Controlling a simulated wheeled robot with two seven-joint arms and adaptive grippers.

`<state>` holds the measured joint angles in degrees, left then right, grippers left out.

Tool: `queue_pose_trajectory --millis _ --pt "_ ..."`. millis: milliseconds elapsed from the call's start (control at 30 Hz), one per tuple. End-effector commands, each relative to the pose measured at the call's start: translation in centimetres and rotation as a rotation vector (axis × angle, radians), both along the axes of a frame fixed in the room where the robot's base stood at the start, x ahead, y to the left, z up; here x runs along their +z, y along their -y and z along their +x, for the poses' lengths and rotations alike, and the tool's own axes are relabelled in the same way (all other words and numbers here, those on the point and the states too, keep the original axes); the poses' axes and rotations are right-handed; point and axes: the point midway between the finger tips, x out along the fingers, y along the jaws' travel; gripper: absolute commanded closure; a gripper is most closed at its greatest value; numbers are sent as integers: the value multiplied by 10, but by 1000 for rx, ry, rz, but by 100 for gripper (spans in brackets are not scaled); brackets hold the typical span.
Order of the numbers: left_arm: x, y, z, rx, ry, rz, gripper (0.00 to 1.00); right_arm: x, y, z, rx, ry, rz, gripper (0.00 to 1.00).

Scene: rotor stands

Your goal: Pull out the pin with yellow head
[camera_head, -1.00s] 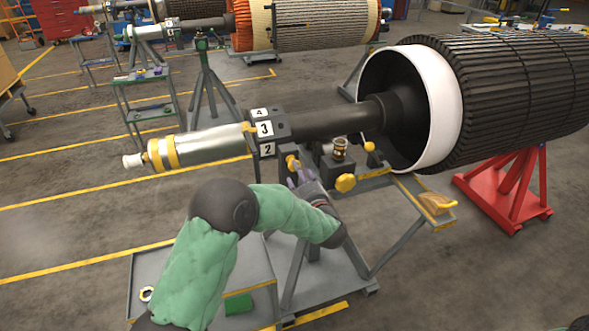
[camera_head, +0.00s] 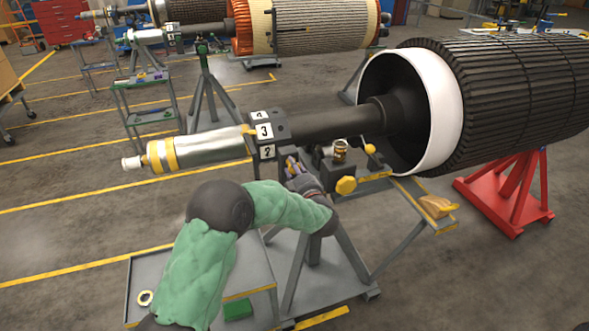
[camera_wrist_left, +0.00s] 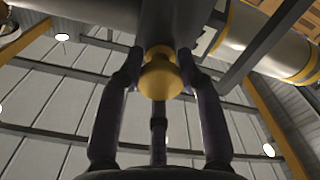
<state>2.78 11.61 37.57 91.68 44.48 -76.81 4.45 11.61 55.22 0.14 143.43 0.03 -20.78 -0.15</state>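The yellow head of the pin (camera_wrist_left: 160,76) shows in the left wrist view, a rounded, stepped knob below a dark grey block. My left gripper (camera_wrist_left: 159,62) has its fingers spread on both sides of this head. The fingertips are very close to it, and I cannot tell whether they touch. In the head view my left gripper (camera_head: 293,168) is at the stand, just below the numbered collar, and mostly hides the pin. The pin's shaft is not visible. My right gripper is out of view.
The numbered collar (camera_head: 264,139) sits around the rotor shaft (camera_head: 325,122). Right of the gripper are a yellow knob (camera_head: 345,185), a brass fitting (camera_head: 340,151) and a yellow ball handle (camera_head: 370,149). A grey tray (camera_head: 160,272) lies below my left arm. Open floor lies left.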

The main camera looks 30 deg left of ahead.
Motion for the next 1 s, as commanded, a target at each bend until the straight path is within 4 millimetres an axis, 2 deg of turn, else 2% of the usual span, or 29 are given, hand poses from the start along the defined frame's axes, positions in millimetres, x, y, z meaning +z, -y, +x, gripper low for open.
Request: queue_pose_trajectory --millis 133,367,600,633,700,733,1000 --pt "-1 4 -3 -1 -2 0 100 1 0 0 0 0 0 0" --pt "-1 28 -23 -4 -3 -1 100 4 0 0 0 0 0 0" --pt "-3 29 -24 -4 -5 -1 100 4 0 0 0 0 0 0" --pt "-3 29 -24 -3 -5 -1 61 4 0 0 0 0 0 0" --pt "-3 29 -24 -4 -6 -1 41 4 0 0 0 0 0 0" --pt "-3 29 -24 -3 -6 -1 39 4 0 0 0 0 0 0" --pt "-1 28 -24 -1 -2 0 39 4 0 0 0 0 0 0"
